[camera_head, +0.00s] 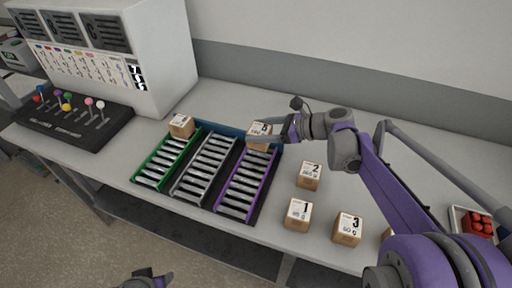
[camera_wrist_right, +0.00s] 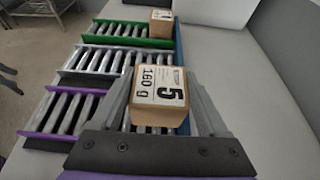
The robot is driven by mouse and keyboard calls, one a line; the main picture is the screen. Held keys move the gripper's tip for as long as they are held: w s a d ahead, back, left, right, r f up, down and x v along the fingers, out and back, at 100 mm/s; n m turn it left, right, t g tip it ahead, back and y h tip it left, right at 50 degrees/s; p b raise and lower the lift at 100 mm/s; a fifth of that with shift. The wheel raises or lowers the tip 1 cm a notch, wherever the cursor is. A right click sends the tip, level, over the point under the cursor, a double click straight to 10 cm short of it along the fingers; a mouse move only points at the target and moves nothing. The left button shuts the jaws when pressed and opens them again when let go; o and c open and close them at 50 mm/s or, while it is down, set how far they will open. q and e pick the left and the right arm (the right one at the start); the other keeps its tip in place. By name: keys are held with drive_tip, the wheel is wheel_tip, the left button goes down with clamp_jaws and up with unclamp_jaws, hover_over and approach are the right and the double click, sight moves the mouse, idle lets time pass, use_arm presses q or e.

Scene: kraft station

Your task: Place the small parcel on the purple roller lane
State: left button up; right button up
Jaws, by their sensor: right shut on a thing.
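A small brown parcel (camera_head: 258,141) labelled "5, 160 g" is at the far end of the purple roller lane (camera_head: 236,192). My right gripper (camera_head: 272,138) is shut on it. In the right wrist view the parcel (camera_wrist_right: 158,95) sits upright between the fingers, its label facing up. The purple lane (camera_wrist_right: 38,143) is partly hidden there by the gripper. I cannot tell whether the parcel touches the rollers. Part of my left gripper (camera_head: 150,279) shows at the bottom edge, its jaws unclear.
Green (camera_head: 153,176) and grey (camera_head: 190,188) lanes lie left of the purple one. Another parcel (camera_head: 181,126) sits at the green lane's far end. Parcels 2 (camera_head: 309,178), 1 (camera_head: 298,217) and 3 (camera_head: 347,231) stand right of the lanes. A joystick panel (camera_head: 65,127) is at left.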

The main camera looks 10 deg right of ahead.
drive_tip(key=shift+f, duration=2.3)
drive_tip(key=shift+a, duration=0.1)
drive_tip(key=shift+f+b, duration=0.15)
drive_tip(key=shift+b, duration=0.2)
drive_tip(key=o, duration=1.4)
drive_tip(key=shift+r, duration=0.3)
drive_tip(key=v, duration=1.2)
drive_tip(key=shift+f, duration=0.15)
